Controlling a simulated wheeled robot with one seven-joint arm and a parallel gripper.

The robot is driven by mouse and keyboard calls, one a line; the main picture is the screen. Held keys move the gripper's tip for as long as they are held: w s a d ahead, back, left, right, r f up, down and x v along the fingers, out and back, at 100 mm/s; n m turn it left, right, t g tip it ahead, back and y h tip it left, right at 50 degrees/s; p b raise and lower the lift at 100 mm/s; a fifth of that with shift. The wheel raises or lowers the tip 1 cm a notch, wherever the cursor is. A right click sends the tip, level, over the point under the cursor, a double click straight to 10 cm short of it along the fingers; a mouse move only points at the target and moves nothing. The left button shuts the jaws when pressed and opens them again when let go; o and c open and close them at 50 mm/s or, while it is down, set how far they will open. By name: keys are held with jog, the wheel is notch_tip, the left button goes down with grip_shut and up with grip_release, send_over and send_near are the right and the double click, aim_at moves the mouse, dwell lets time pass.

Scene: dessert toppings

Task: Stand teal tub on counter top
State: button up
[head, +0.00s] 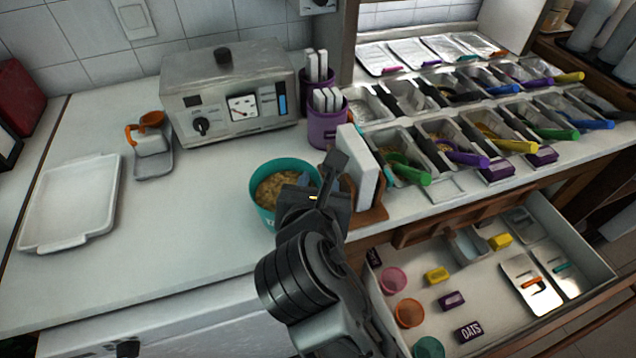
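The teal tub (262,206), filled with pale yellow-brown bits, is at the front middle of the counter top (180,255). It looks about upright, but whether its base rests on the counter is hard to tell. My gripper (318,180) is at the tub's right rim, and my wrist hides the tub's lower right side. The fingertips are dark and partly overlapped, so I cannot tell whether they close on the rim.
A white board (356,165) in a wooden stand is just right of my gripper. Purple holders (327,128) and a grey appliance (230,95) stand behind. Topping bins (460,150) fill the right. An open drawer (480,285) lies below.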

jog(key=shift+r, duration=0.1)
jog(key=v, duration=1.2)
